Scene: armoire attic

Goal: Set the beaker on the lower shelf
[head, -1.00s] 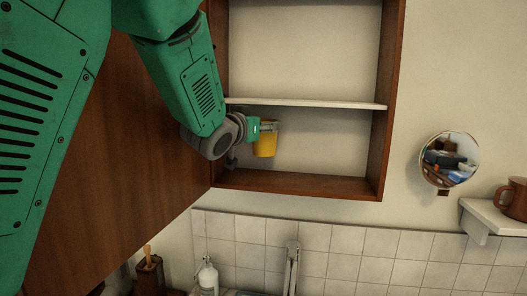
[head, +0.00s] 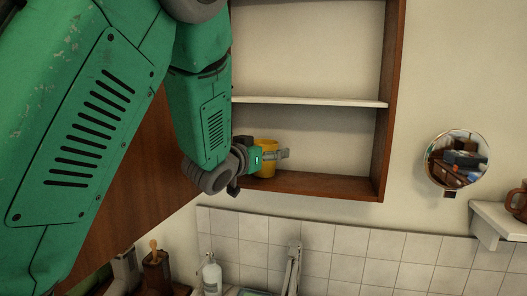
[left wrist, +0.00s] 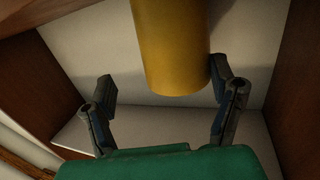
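The beaker, a yellow cup (head: 267,165), stands at the left of the lower compartment of the wooden wall cabinet. It looks upright, with its base at the brown bottom board, the lower shelf (head: 325,185). My left gripper (head: 268,155) reaches in from the left at the beaker's height. In the left wrist view, the beaker (left wrist: 172,50) is between the spread fingers of the left gripper (left wrist: 165,95). A clear gap shows at the left finger; the right finger is close to or touching the beaker. My right gripper is not in view.
A white middle shelf (head: 320,102) lies above the beaker. The cabinet's right side wall (head: 386,140) bounds the compartment, whose right part is empty. A brown cabinet door (head: 145,185) is at the left. A round mirror (head: 455,158) hangs to the right.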

